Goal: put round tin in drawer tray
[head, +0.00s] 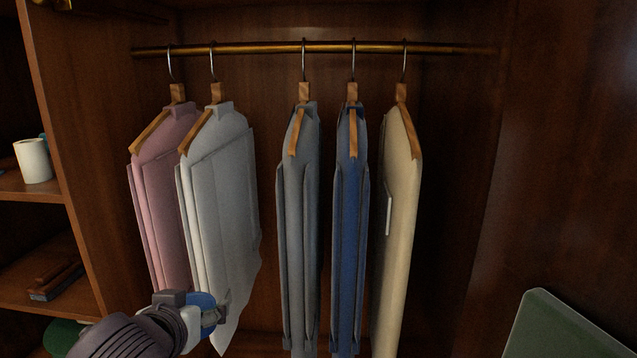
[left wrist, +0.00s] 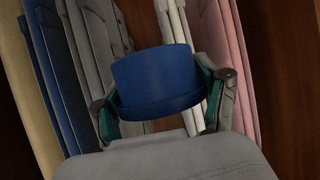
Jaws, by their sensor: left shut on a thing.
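A blue round tin (left wrist: 153,82) is held between the two fingers of my left gripper (left wrist: 163,95) in the left wrist view. In the head view, my left gripper (head: 214,313) is at the lower left, in front of the light grey hanging garment (head: 222,190), and a little of the blue tin (head: 203,300) shows beside it. The fingers are shut on opposite sides of the tin. I cannot make out a drawer tray in either view. My right gripper is not in view.
Several garments hang from a brass rail (head: 260,48), including a pink one (head: 160,190), a blue one (head: 351,230) and a cream one (head: 398,230). Shelves at left hold a white cup (head: 33,161). A grey-green panel (head: 562,330) shows at lower right.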

